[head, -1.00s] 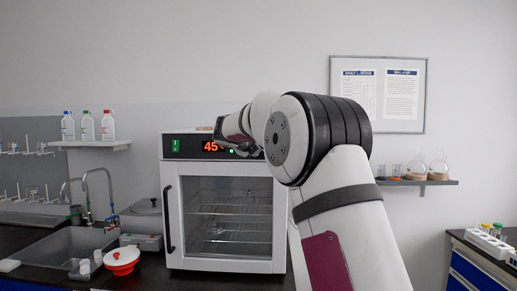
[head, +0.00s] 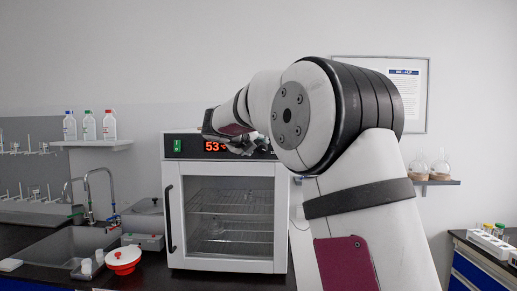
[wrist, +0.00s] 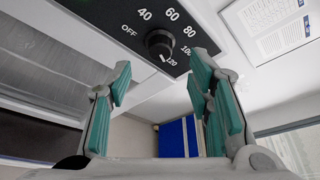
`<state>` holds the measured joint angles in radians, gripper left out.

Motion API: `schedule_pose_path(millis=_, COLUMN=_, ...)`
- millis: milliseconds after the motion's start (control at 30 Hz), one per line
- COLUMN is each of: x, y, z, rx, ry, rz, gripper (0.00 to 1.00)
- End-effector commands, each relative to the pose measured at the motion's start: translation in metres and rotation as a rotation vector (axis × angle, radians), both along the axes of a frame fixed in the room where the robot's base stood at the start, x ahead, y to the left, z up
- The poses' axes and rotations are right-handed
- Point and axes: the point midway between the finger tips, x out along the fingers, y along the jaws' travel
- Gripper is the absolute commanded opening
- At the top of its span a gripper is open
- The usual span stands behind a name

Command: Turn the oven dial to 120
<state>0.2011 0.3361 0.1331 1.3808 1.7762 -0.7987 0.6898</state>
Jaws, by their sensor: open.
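The oven (head: 230,262) is a white cabinet with a glass door, and its red display (head: 214,146) reads 53. In the wrist view the black oven dial (wrist: 160,42) sits on a black panel marked OFF, 40, 60, 80, 100 and 120. A small pale mark on the dial's lower edge seems to face the 120 label (wrist: 171,62). My gripper (wrist: 161,72) is open and empty, with its teal-padded fingers apart below the dial, not closed on it. In the head view my gripper (head: 236,146) is in front of the panel and hides the dial.
A sink (head: 62,245) with taps, a red-and-white round container (head: 123,259) and a grey device (head: 143,241) are left of the oven. A bottle shelf (head: 98,144) hangs at left. A flask shelf (head: 436,182) and a blue-drawer bench (head: 475,272) are at right.

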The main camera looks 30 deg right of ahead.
Motion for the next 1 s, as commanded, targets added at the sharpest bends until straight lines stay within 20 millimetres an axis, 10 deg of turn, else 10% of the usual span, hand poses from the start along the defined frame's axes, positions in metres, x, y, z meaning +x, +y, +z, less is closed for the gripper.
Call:
schedule_pose_path(millis=333, x=-0.033, y=0.04, z=0.015, rx=0.0, ry=0.0, rz=0.001, gripper=0.47)
schedule_pose_path(millis=1000, x=-0.037, y=0.045, z=0.018, rx=-0.01, ry=0.0, rz=0.01, gripper=0.47)
